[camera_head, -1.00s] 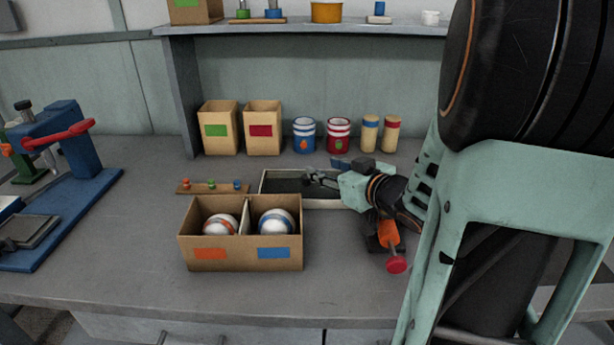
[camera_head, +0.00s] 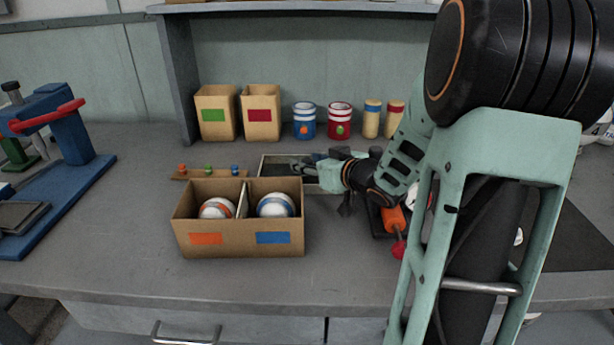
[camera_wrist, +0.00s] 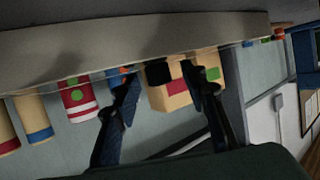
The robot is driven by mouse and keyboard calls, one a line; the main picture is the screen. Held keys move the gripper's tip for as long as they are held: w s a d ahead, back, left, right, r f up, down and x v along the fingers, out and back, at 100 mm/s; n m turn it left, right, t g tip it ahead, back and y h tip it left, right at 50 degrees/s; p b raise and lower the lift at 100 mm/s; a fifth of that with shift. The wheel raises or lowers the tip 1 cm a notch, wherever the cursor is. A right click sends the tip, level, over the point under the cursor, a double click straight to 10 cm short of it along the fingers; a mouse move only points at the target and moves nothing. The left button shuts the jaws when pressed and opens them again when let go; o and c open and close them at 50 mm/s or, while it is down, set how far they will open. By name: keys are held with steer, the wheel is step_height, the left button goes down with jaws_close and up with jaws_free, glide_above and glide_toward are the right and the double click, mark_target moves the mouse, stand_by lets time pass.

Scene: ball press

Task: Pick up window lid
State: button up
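A shallow light-rimmed rectangular frame with a dark inside (camera_head: 262,172) lies on the workbench behind the ball box; it looks like the window lid, though I cannot be sure. My gripper (camera_head: 302,164) is low over its right part and covers some of it. In the wrist view, the view is upside down and a broad beige rim (camera_wrist: 130,50) crosses close at the top, probably the frame's edge. My gripper's two dark fingers (camera_wrist: 175,72) are apart, with nothing seen held between them. Whether the tips touch the rim is unclear.
A cardboard box (camera_head: 215,245) with two striped balls stands in front. A small peg strip (camera_head: 208,174) lies left of the frame. Two cardboard boxes, striped jars (camera_head: 340,122) and cylinders stand behind. A blue press (camera_head: 62,160) is at far left.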

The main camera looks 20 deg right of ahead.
steer(key=shift+w+a+f, duration=0.1)
steer(key=shift+w+f, duration=0.05)
steer(key=shift+w, duration=0.25)
jaws_close()
